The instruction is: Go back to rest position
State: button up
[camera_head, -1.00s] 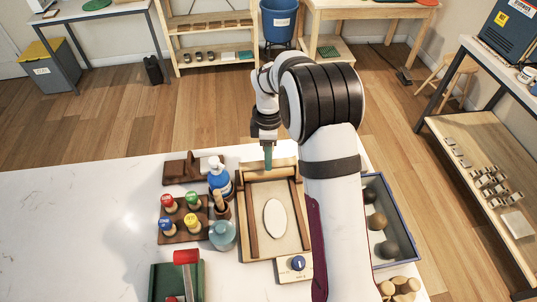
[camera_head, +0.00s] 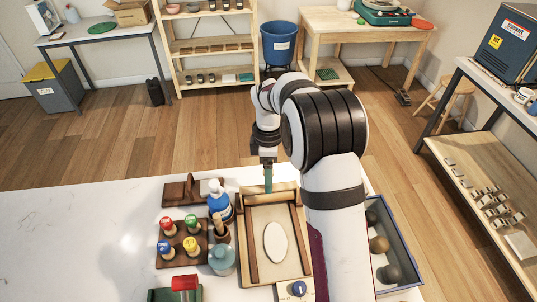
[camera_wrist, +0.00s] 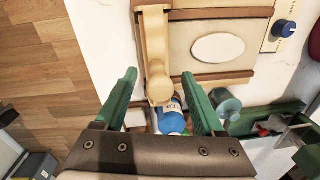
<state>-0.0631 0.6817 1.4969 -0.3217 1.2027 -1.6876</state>
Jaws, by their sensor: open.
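My gripper (camera_wrist: 160,95) is open, with its two green fingers spread wide and nothing held between them in the wrist view. In the head view my gripper (camera_head: 268,185) hangs over the back end of the wooden slab board (camera_head: 254,262). A rolling pin (camera_wrist: 156,60) lies across that end of the board, apart from the fingers in the wrist view. A white oval clay slab (camera_head: 275,241) lies flat on the board. My arm hides part of the table to the right of the board.
A blue-white bottle (camera_head: 219,204), a teal jar (camera_head: 222,259) and a rack of colored-knob stamps (camera_head: 170,252) stand left of the board. A blue-edged tray (camera_head: 408,256) with clay balls is at right. The table's left side is clear.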

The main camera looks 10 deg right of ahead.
notch_tip(320, 180, up, 13)
jog(key=s+r+m+y, duration=0.1)
jog(key=s+r+m, duration=0.2)
jog(key=s+m, duration=1.2)
jog(key=s+f+m, duration=0.2)
jog(key=s+m, duration=0.1)
jog(key=s, duration=0.5)
jog(key=s+f+m, duration=0.3)
jog(key=s, duration=0.5)
jog(key=shift+s+a+f+m+t+y, duration=0.2)
jog(key=shift+s+f+m+t+y, duration=0.1)
jog(key=shift+s+m+y, duration=0.1)
jog(key=shift+w, duration=0.1)
